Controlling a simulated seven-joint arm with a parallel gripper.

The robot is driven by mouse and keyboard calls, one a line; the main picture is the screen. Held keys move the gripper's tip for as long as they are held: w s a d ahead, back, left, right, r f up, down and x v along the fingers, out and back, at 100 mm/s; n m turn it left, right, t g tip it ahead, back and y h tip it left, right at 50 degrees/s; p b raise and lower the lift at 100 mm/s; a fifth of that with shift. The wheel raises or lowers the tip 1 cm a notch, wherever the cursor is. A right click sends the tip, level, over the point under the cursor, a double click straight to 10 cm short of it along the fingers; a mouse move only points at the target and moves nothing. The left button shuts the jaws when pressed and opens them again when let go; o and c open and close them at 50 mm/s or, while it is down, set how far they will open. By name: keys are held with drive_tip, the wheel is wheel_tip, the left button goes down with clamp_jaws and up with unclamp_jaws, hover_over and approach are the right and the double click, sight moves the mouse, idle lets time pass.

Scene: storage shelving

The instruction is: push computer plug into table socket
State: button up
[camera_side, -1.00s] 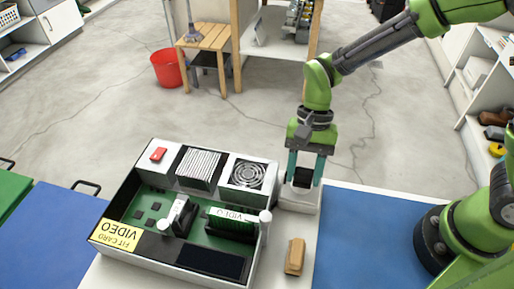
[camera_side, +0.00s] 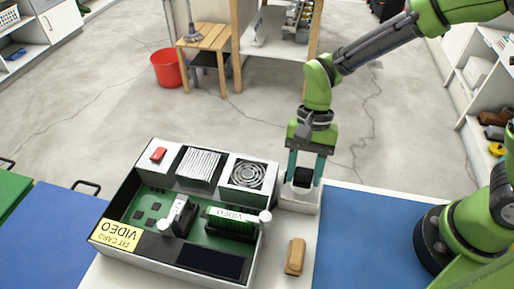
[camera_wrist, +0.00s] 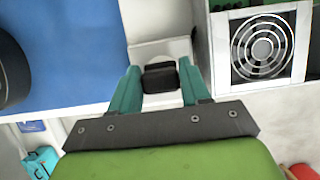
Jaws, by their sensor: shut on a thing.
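My gripper (camera_side: 304,178) points down at the table's back edge, just right of the open computer case (camera_side: 97,252). Its two teal fingers are shut on a black plug (camera_side: 302,177). In the wrist view the plug (camera_wrist: 160,77) sits between the fingertips (camera_wrist: 160,86). The plug is at the white table socket block (camera_side: 299,201), which also shows in the wrist view (camera_wrist: 150,53). The plug's lower end is hidden, so I cannot tell how deep it sits in the socket.
The case holds a fan unit (camera_side: 248,174), a green board and a VIDEO card (camera_side: 232,216). A tan wooden block (camera_side: 295,256) lies in front of the socket. A blue mat (camera_side: 365,235) to the right is clear. My arm's base stands at the far right.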

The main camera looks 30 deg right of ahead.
drive_tip(key=shift+f, duration=0.55)
drive_tip(key=o, duration=1)
drive_tip(key=shift+o, duration=0.2)
drive_tip(key=v, duration=1.7)
drive_tip(key=shift+f, duration=0.1)
drive_tip(key=s+d+r+n+t+h, duration=0.1)
drive_tip(key=s+d+r+n+t, duration=0.2)
drive_tip(key=s+d+t, duration=0.6)
drive_tip(key=d+n+t, duration=0.1)
drive_tip(key=d+n, duration=0.1)
drive_tip(key=shift+s+d+r, duration=0.35)
drive_tip(key=shift+s+d, duration=0.05)
